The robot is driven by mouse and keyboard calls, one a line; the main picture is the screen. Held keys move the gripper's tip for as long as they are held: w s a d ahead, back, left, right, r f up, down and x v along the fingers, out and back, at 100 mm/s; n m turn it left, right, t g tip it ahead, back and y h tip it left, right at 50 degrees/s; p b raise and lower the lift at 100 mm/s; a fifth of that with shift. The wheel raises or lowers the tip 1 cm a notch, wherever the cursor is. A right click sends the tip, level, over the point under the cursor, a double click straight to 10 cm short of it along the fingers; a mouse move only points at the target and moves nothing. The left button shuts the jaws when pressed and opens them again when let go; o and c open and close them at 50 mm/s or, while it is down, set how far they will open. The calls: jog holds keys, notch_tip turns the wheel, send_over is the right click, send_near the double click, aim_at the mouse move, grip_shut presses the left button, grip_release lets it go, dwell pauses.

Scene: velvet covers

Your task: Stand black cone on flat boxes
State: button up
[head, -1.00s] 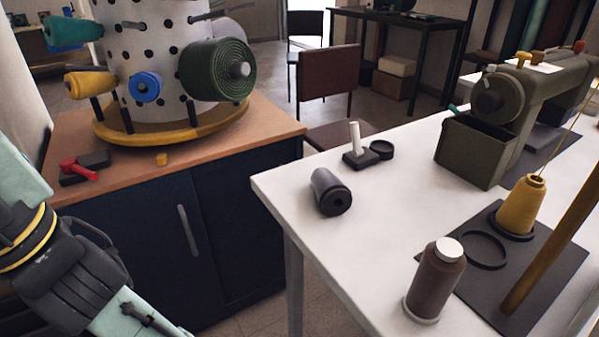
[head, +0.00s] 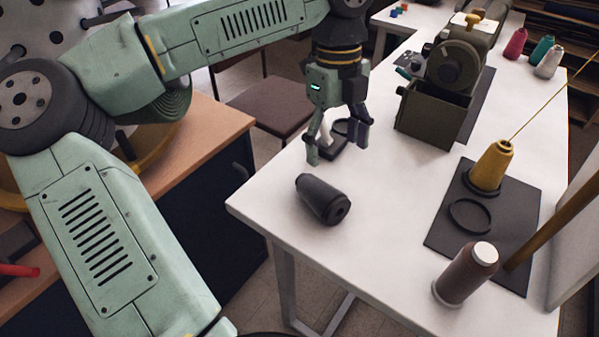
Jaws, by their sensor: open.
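The black cone (head: 322,199) lies on its side near the left edge of the white table (head: 385,225). Its end with a round hole faces the lower right. My gripper (head: 338,150) is open with nothing between its fingers. It points down, above and behind the cone, in front of a small dark stand with a white peg that it partly hides. It does not touch the cone. I cannot make out any flat boxes in this view.
A yellow cone (head: 492,165) stands on a dark mat (head: 437,238) with a black ring (head: 470,216). A brown spool (head: 466,274) stands near the front. Bare tabletop surrounds the black cone.

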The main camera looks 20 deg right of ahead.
aim_at(320, 184)
jog(key=shift+w+a+f+n+y, duration=0.2)
jog(key=shift+w+a+f+y, duration=0.1)
jog(key=shift+a, duration=0.3)
jog(key=shift+w+a+f+n+y, duration=0.2)
jog(key=shift+w+a+y, duration=0.1)
jog(key=shift+a, duration=0.25)
jog(key=f, duration=0.3)
jog(key=shift+s+f+p, duration=0.4)
jog(key=shift+s+a+f+p, duration=0.1)
jog(key=shift+s+f+p, duration=0.2)
jog(key=shift+f, duration=0.7)
jog(key=shift+s+a+f+p, duration=0.1)
jog(key=shift+f+p, duration=0.25)
jog(key=shift+f, duration=0.65)
jog(key=shift+s+f+p, duration=0.15)
jog(key=shift+f+p, duration=0.2)
jog(key=shift+f, duration=0.65)
jog(key=shift+c, duration=0.4)
jog(key=c, duration=1.3)
jog(key=shift+c, duration=0.2)
jog(key=shift+r, duration=0.15)
